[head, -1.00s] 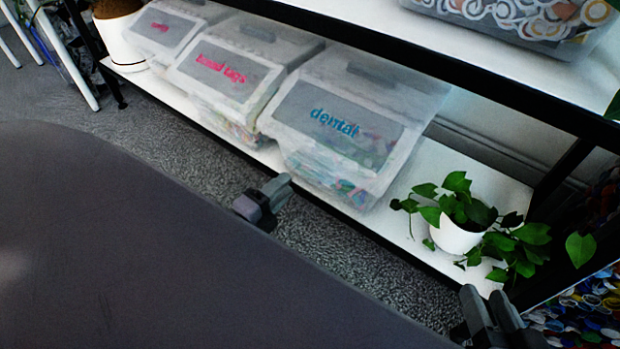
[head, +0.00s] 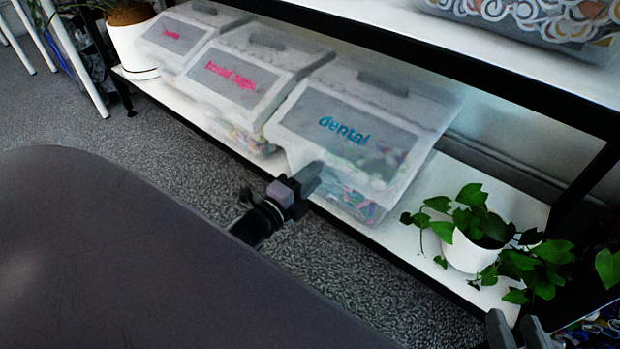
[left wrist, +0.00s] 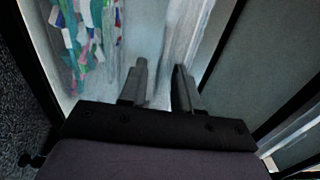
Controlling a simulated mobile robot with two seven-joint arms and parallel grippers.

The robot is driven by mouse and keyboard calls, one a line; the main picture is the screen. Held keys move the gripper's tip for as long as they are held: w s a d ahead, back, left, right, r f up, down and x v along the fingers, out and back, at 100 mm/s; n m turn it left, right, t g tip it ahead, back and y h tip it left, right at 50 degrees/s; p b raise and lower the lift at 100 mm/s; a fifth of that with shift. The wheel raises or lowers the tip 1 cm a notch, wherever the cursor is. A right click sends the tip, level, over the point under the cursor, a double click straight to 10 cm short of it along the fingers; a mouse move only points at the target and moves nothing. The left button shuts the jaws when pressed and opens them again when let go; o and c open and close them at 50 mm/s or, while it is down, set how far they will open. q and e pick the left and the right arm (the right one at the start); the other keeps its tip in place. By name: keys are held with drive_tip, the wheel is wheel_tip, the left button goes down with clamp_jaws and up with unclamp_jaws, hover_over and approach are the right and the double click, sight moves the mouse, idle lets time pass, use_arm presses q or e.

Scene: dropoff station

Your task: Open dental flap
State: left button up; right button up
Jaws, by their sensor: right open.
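The clear plastic dental bin (head: 362,192) stands on the lower white shelf. Its grey flap (head: 345,128) with blue "dental" lettering looks shut. My left gripper (head: 308,182) is in front of the bin's left front side, low near the flap's lower edge; whether it touches cannot be told. In the left wrist view my left gripper (left wrist: 162,80) shows its two fingers apart, with clear plastic and colourful contents beyond them. My right gripper (head: 515,330) is open at the bottom right edge of the head view, away from the bin.
Two similar bins with pink lettering, one of them (head: 232,80) adjoining, stand left of the dental bin. A potted ivy (head: 470,253) stands to its right. A black-edged upper shelf (head: 500,45) hangs above. Grey carpet lies in front.

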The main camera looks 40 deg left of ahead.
use_arm(q)
clamp_jaws()
idle(1.4)
